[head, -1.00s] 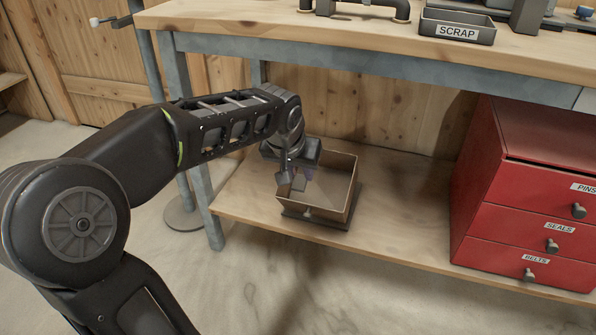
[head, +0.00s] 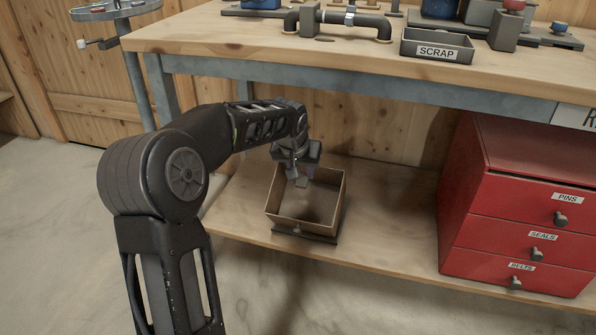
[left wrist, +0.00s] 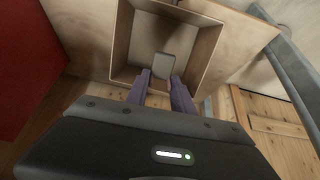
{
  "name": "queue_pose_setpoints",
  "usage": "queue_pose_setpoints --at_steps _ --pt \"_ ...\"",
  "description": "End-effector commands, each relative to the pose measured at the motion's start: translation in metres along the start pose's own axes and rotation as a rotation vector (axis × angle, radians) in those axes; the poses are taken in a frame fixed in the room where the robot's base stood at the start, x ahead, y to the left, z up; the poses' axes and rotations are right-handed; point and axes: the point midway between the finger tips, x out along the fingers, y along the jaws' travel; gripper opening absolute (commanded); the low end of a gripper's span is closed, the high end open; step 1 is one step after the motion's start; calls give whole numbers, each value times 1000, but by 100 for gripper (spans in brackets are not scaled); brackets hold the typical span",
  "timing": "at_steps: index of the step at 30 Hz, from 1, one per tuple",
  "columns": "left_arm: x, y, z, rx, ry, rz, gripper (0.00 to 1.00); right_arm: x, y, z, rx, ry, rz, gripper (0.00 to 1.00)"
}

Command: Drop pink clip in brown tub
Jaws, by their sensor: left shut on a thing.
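The brown tub (head: 319,220) is an open square box on the low wooden shelf. It also shows in the left wrist view (left wrist: 122,42). My left gripper (head: 302,178) points down over the tub's opening. Its two purplish fingers (left wrist: 163,80) are shut on a small grey flat piece (left wrist: 163,65), which also shows below the gripper in the head view (head: 302,182). I see no clearly pink clip; the piece looks grey. The tub floor that shows looks bare; part is hidden by the gripper and the piece. My right gripper is not in view.
The workbench top (head: 220,42) overhangs the shelf. A red drawer cabinet (head: 490,205) stands to the right, with bare shelf (head: 395,225) between it and the tub. A grey bench leg (head: 163,95) is at the left. A SCRAP tray (head: 437,46) sits on the bench.

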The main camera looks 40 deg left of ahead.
Motion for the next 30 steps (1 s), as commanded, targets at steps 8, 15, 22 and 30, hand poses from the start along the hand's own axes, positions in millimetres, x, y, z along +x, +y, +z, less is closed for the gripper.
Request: queue_pose_setpoints --at_steps 8,15,22,30 --pt "20 1 -18 -1 -1 0 0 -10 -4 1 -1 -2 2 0" --pt "27 1 -22 -1 1 0 0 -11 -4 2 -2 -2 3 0" --pt "27 1 -22 -1 1 0 0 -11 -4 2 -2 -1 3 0" --pt "27 1 -22 -1 1 0 51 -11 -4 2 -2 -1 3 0"
